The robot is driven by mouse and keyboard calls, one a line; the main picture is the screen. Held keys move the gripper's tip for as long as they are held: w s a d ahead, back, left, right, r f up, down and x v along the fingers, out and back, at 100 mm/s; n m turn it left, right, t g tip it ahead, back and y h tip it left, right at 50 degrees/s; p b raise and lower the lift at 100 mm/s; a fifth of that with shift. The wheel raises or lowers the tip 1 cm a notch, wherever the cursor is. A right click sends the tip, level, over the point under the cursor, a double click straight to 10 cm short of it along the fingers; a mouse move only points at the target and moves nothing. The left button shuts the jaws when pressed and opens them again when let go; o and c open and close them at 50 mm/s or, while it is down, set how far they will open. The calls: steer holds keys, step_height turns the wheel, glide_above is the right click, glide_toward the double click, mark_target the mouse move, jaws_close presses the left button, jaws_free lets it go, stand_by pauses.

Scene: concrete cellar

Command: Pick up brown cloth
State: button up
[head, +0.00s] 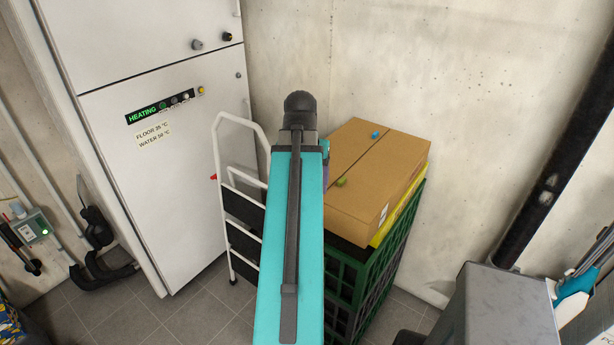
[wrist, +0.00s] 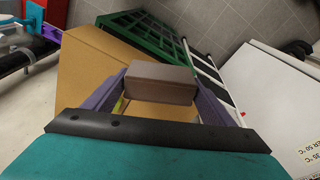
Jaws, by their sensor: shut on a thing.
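The brown cloth (wrist: 162,88) shows in the wrist view as a compact, block-shaped brown piece. My gripper (wrist: 160,80) has its purple fingers on either side of it and is shut on it. The cloth appears in front of the cardboard box in this view; whether it touches the box I cannot tell. In the head view my turquoise arm hides the cloth and nearly all of the gripper.
A cardboard box (head: 375,165) lies on a yellow item (head: 400,215) on a green crate (head: 375,275). A small blue thing (head: 375,134) and a green one (head: 341,182) lie on the box. A white step ladder (head: 224,170) and heating cabinet (head: 165,190) stand left.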

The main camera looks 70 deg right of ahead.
steer(key=shift+s+a, duration=0.1)
steer(key=shift+a, duration=0.4)
steer(key=shift+r, duration=0.1)
